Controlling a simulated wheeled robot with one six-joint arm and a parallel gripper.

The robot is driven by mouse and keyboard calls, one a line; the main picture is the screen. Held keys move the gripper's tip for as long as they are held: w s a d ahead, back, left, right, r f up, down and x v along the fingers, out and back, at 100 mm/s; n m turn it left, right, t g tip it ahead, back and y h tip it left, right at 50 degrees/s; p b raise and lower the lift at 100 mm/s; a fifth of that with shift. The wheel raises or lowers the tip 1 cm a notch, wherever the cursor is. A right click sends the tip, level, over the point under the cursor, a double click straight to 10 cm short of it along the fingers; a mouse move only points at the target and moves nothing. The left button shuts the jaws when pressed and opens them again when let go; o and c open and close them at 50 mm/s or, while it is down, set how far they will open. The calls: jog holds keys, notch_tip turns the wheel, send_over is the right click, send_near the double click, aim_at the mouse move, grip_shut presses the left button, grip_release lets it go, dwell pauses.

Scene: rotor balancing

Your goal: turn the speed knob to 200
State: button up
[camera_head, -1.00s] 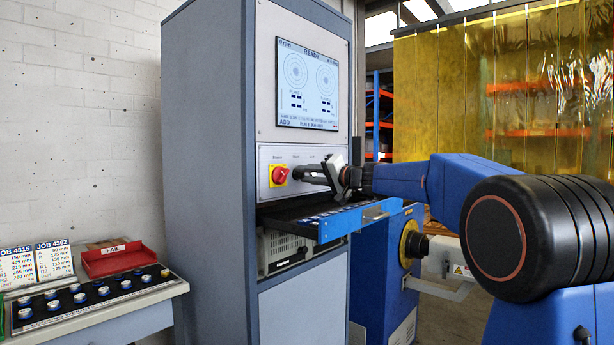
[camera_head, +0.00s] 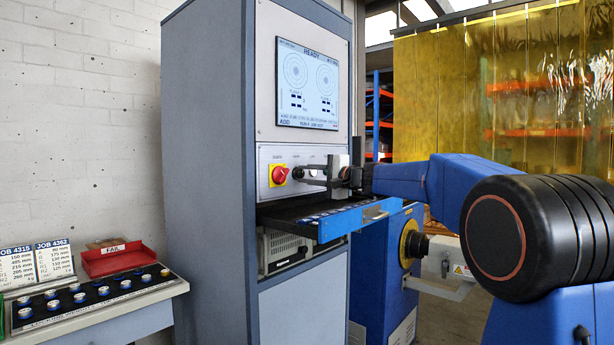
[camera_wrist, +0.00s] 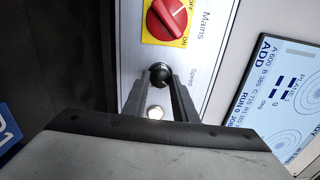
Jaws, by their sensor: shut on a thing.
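The speed knob (camera_wrist: 160,74) is a small round black knob on the pale control panel, under the label "Speed" in the wrist view. My gripper (camera_wrist: 161,79) is shut on it, with one dark finger on each side. In the head view my gripper (camera_head: 304,173) reaches the panel from the right, and its fingers largely hide the knob. The dial's scale and pointer are too small or covered to read. The screen (camera_head: 307,86) above shows "READY"; its smaller figures are not clearly legible.
The red mains switch on its yellow plate (camera_head: 279,175) sits just left of the knob. A pale round button (camera_wrist: 155,112) shows between my fingers. A shelf with a blue front edge (camera_head: 352,219) juts out just below my gripper. A red tray (camera_head: 112,260) stands far left.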

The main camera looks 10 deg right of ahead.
jog(key=shift+f+m, duration=0.1)
jog(key=shift+m, duration=0.4)
jog(key=o, duration=1)
jog(key=shift+o, duration=0.2)
jog(key=v, duration=1.7)
jog(key=shift+s+d, duration=0.15)
